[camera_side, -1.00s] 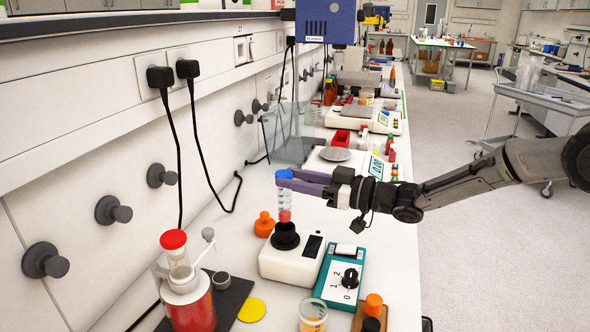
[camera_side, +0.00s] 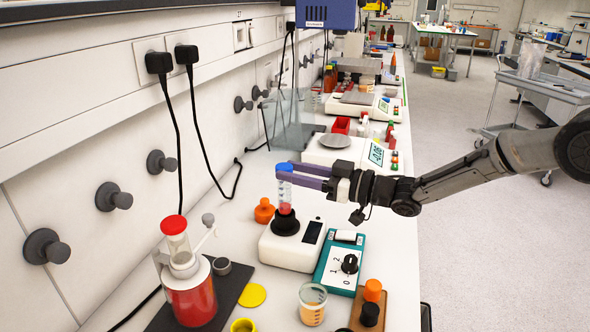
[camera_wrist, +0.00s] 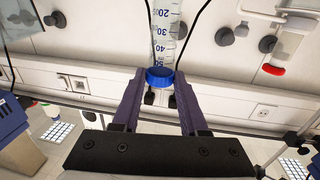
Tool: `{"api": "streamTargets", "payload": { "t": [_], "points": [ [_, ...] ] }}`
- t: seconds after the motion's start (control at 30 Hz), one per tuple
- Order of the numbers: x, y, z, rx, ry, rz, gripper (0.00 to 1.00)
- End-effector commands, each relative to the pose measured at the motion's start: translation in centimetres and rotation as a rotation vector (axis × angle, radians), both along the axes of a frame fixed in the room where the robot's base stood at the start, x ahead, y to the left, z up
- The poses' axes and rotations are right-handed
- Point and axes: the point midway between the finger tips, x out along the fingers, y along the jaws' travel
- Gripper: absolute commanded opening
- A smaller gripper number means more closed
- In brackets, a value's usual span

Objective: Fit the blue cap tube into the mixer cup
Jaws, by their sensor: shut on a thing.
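The blue cap tube is a clear graduated tube (camera_side: 285,188) with a blue cap (camera_side: 284,167) on top and pink-red liquid at its bottom. It stands about upright, its lower end at the mouth of the black mixer cup (camera_side: 286,225) on the white mixer (camera_side: 291,249). How deep it sits in the cup is hard to tell. My gripper (camera_side: 285,171), with purple fingers, is shut on the tube at its cap. The wrist view shows the blue cap (camera_wrist: 160,76) between the fingertips and the tube's markings beyond; the cup is not seen there.
An orange stoppered bottle (camera_side: 264,210) stands left behind the mixer. A teal dial box (camera_side: 337,266) is close on its right. A red-filled vessel (camera_side: 190,300) stands front left, a beaker (camera_side: 312,305) in front. A balance (camera_side: 345,152) lies behind my gripper.

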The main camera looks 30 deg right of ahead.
Motion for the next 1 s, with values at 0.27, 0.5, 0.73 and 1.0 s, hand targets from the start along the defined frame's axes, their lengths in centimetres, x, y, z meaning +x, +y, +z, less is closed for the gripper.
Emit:
{"api": "streamTargets", "payload": {
  "t": [0.27, 0.5, 0.73, 1.0],
  "points": [
    [0.0, 0.0, -0.6, 0.000, 0.000, 0.000, 0.00],
    [0.0, 0.0, -1.1, 0.000, 0.001, 0.000, 0.00],
    [0.0, 0.0, -1.5, 0.000, 0.000, 0.000, 0.00],
    [0.0, 0.0, -1.6, 0.000, 0.000, 0.000, 0.00]
  ]
}}
